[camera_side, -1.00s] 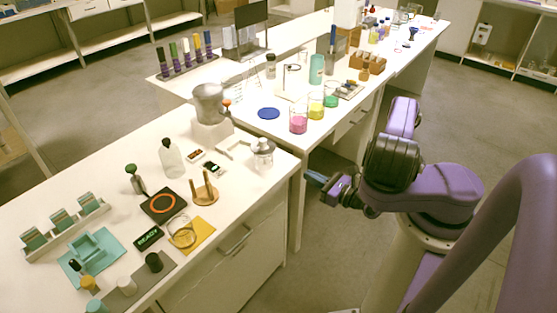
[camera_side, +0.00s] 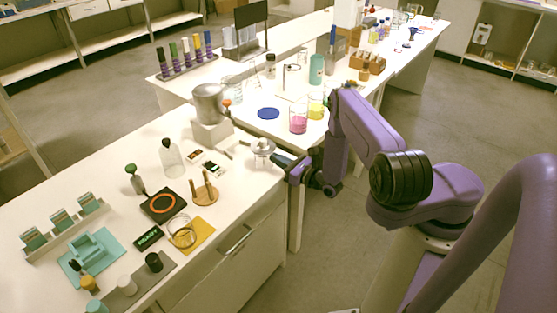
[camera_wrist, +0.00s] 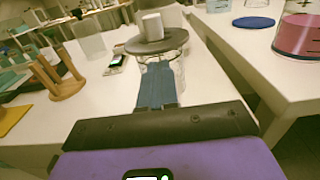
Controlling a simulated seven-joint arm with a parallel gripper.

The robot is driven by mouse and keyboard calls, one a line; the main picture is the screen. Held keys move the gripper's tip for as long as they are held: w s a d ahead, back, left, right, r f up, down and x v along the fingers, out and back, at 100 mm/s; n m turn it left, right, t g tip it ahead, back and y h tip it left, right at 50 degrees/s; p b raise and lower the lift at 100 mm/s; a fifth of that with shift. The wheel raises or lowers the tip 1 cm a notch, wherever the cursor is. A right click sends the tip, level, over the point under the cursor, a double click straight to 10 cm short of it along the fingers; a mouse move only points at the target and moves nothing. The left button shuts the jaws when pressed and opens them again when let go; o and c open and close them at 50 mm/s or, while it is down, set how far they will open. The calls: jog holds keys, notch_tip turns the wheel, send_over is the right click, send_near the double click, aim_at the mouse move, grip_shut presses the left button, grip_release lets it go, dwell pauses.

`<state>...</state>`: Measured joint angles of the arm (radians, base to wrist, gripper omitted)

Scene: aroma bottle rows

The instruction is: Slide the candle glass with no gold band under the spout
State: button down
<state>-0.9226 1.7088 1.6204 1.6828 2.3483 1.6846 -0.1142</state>
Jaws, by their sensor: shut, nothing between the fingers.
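A clear glass (camera_side: 262,155) with a grey disc and pale knob on top stands near the right edge of the bench. It also shows in the wrist view (camera_wrist: 180,68), partly hidden by my fingers; I make out no gold band. My gripper (camera_side: 279,161) is shut and empty, just right of this glass at about its height. The blue fingers also show in the wrist view (camera_wrist: 158,72); whether they touch the glass is unclear. A metal pot (camera_side: 208,103) on a white stand is behind and left, with an orange-tipped part; its spout is hard to make out.
Another clear glass (camera_side: 182,236) stands on a yellow mat (camera_side: 203,240). A wooden peg stand (camera_side: 204,194), a black pad with an orange ring (camera_side: 163,205) and a clear bottle (camera_side: 171,161) are on the bench. Beakers, one with pink liquid (camera_side: 298,125), stand on the farther bench.

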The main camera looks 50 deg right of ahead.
jog(key=shift+w, duration=0.2)
jog(key=w, duration=1.1)
jog(key=shift+w, duration=0.3)
